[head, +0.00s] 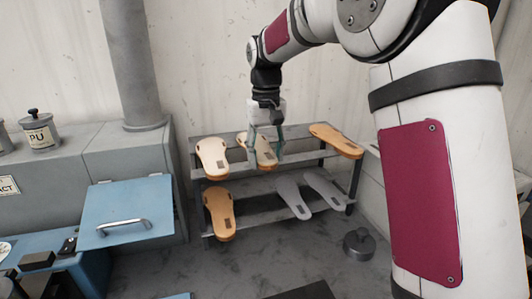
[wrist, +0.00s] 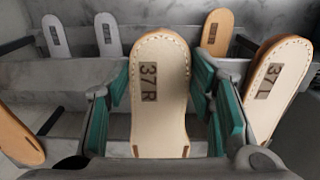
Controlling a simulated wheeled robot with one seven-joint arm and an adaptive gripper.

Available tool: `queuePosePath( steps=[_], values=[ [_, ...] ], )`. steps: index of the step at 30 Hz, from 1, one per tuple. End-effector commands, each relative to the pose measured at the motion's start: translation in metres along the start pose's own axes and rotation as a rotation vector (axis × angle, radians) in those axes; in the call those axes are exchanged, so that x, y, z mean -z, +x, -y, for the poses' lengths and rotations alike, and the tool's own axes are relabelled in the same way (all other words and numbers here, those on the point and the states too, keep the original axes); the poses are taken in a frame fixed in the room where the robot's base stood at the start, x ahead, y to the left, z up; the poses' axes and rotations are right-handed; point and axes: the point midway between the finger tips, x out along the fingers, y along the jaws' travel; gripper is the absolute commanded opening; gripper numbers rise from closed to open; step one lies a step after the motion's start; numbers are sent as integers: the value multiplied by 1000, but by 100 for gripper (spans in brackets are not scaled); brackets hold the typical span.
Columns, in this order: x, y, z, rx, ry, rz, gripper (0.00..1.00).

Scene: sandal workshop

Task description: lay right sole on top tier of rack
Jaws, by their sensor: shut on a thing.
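A pale tan sole (head: 262,150) with a dark patch is between the green fingers of my gripper (head: 265,142), over the middle of the rack's top tier. In the wrist view the sole (wrist: 160,85) reads "37 R", and the fingers of my gripper (wrist: 160,108) close on its two sides. The grey rack (head: 187,160) has two sloping tiers. I cannot tell whether the held sole touches the top tier.
On the top tier, one tan sole (head: 213,158) lies left of the held one and another (head: 336,140) lies at the right. The lower tier holds a tan sole (head: 220,213) and two grey soles (head: 293,197). A dark round weight (head: 357,244) stands in front.

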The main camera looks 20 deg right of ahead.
Motion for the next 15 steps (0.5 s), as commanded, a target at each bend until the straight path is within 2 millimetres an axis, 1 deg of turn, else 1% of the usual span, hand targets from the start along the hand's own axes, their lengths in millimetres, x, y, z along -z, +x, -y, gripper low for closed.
queuePosePath(
  steps=[8, 9, 11, 15],
  values=[
    [0, 4, 0, 0, 0, 1, 14],
    [0, 4, 0, 0, 0, 0, 58],
    [0, 4, 0, 0, 0, 0, 71],
    [0, 4, 0, 0, 0, 0, 72]
  ],
)
